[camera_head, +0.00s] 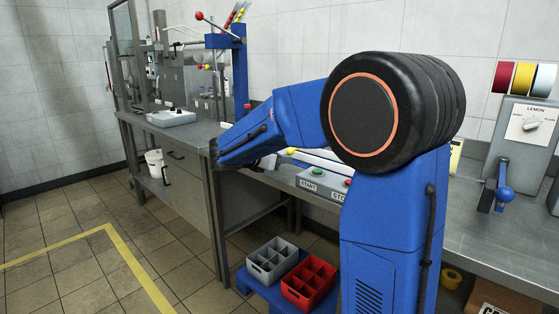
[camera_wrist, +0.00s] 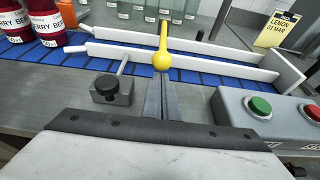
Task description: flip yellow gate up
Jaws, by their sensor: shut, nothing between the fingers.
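The yellow gate (camera_wrist: 163,40) is a yellow bar with a round ball (camera_wrist: 162,61) on its near end. In the wrist view it reaches across the blue conveyor belt (camera_wrist: 195,70) between the white rails, and looks lowered. My gripper (camera_wrist: 165,80) is shut and empty, its fingertips just on the near side of the ball. I cannot tell whether they touch it. In the head view a small yellow ball (camera_head: 291,151) shows beyond my arm, which hides most of the gate.
A grey block with a black knob (camera_wrist: 106,84) stands left of my fingers. A box with a green button (camera_wrist: 260,107) and a red button (camera_wrist: 312,111) is at right. Red bottles (camera_wrist: 47,20) stand at left and a yellow LEMON card (camera_wrist: 277,29) at back right.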

